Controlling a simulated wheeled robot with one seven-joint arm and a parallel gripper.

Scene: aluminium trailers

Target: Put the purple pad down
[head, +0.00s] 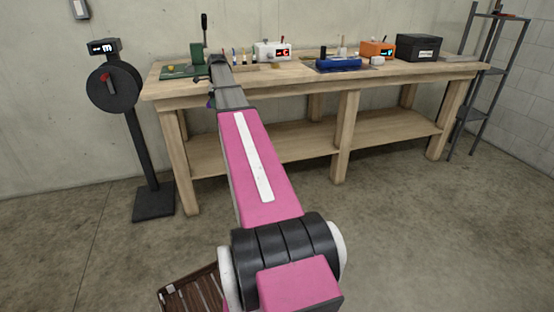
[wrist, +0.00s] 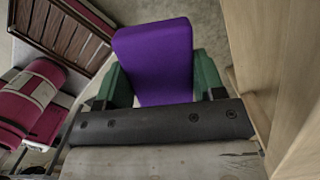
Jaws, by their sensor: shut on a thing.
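The purple pad (wrist: 155,50) is a thick, soft-looking block with rounded corners, seen in the wrist view. My gripper (wrist: 160,80) is shut on it, with one green finger pressed to each side. The pad's near end is hidden behind the dark bar of my gripper. Concrete floor shows around the pad's far end. In the head view, my arm reaches toward the left part of the workbench (head: 345,98), and its end mostly hides the gripper and pad.
The pale wooden bench edge (wrist: 285,90) runs close along the right of the wrist view. A slatted wooden crate (head: 192,297) stands low at the left. A blue tool (head: 338,63), an orange box (head: 377,49) and a black case (head: 418,47) crowd the benchtop. A black reel stand (head: 113,87) stands left.

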